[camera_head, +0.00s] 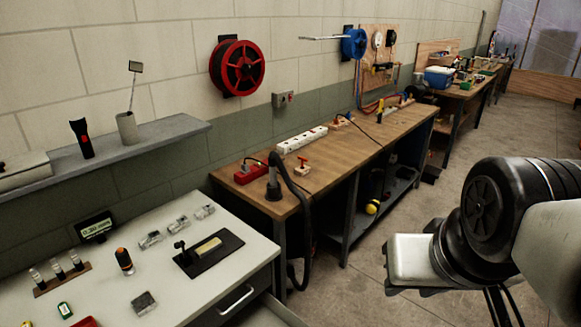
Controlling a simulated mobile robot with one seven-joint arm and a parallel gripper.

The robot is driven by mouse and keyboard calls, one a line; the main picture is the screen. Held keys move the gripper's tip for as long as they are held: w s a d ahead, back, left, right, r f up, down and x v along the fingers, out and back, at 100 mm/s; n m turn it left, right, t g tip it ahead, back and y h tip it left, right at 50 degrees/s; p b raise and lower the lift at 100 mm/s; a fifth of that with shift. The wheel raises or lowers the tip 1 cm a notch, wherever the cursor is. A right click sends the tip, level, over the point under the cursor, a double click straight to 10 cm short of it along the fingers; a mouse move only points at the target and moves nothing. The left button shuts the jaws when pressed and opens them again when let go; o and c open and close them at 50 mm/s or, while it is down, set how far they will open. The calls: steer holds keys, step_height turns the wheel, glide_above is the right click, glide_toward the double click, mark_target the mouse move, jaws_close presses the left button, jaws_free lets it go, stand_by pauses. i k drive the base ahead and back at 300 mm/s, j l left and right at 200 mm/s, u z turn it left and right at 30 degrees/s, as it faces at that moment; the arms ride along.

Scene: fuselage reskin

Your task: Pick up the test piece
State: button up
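I cannot tell for certain which thing is the test piece. A pale yellow bar (208,246) lies on a black plate with a small dark post (181,250) beside it, on the white-topped cabinet (215,288). A small grey block (144,302) lies nearer the front of the same top. Several clear-and-grey small parts (177,223) lie in a row behind. My arm (480,230) is at the right, over the floor and well away from the cabinet top. My gripper's fingers do not show.
A small display (95,228), a rack of small vials (62,272), an orange-and-black tool (124,261) and a red tray (84,322) share the cabinet top. A shelf (150,138) overhangs behind. A wooden workbench (330,165) stands beyond, with a black hose (297,185). The floor (370,270) is open.

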mark_target(208, 248)
steer(key=i+l+z, duration=0.75)
steer(key=i+z, duration=0.2)
steer(key=i+l+u, duration=0.1)
steer(key=i+u, duration=0.15)
steer(key=i, duration=0.15)
steer(key=i+l+u, duration=0.5)
steer(key=i, duration=0.25)
steer(key=i+u, duration=0.15)
steer(key=u, duration=0.25)
steer(key=i+u, duration=0.15)
steer(key=u, duration=0.3)
steer(key=i+u, duration=0.1)
steer(key=u, duration=0.3)
steer(key=i+l+u, duration=0.15)
steer(key=u, duration=0.3)
steer(key=i+u, duration=0.15)
steer(key=u, duration=0.25)
steer(key=i+l+u, duration=0.1)
steer(key=u, duration=0.25)
steer(key=i+l+u, duration=0.15)
steer(key=u, duration=0.25)
steer(key=i+l+u, duration=0.1)
steer(key=u, duration=0.3)
steer(key=i+l+u, duration=0.35)
steer(key=l+u, duration=0.15)
